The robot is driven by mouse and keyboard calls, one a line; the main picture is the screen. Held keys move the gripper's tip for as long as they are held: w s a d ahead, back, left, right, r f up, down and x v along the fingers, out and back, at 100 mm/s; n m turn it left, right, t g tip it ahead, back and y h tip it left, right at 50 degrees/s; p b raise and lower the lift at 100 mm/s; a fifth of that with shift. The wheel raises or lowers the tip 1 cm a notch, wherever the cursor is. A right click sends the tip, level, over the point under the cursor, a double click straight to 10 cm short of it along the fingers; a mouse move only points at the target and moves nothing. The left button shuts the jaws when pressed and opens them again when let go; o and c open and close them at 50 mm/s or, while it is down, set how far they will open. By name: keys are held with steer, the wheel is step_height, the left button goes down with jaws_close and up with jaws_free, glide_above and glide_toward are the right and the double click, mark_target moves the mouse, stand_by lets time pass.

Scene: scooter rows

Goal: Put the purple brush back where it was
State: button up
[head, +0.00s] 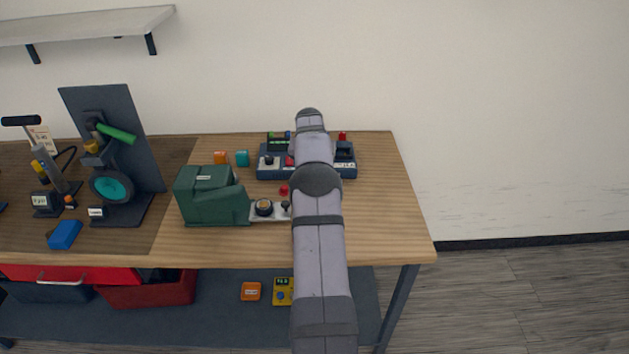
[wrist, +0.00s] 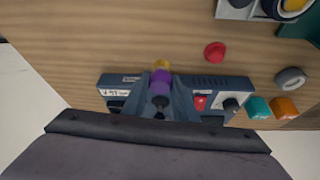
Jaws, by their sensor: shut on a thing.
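The purple brush (wrist: 160,80) shows in the wrist view, with a yellow-orange end (wrist: 161,64) pointing away from me. My gripper (wrist: 160,88) is shut on it, with a dark finger on either side. The brush is over the middle of a dark blue holder (wrist: 210,83) with white labels. I cannot tell whether it touches the holder. The holder also shows in the head view (head: 265,174), at the back of the table. There my own arm hides the gripper and the brush.
A red knob-like piece (wrist: 214,51) lies in front of the holder. Orange (head: 220,157) and teal (head: 242,158) pieces stand left of it in the head view. A green machine (head: 208,200) stands front left. The wooden table (head: 395,210) is clear at the right.

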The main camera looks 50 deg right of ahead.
steer(key=shift+f+p, duration=0.8)
steer(key=shift+f, duration=1.6)
steer(key=shift+f, duration=0.2)
steer(key=o, duration=0.9)
steer(key=shift+r, duration=0.3)
steer(key=shift+a+r, duration=0.1)
steer(key=shift+r, duration=0.15)
steer(key=b+v, duration=0.3)
steer(key=v, duration=0.8)
steer(key=shift+a+r+b, duration=0.1)
steer(key=shift+r+b, duration=0.05)
steer(key=shift+b, duration=0.25)
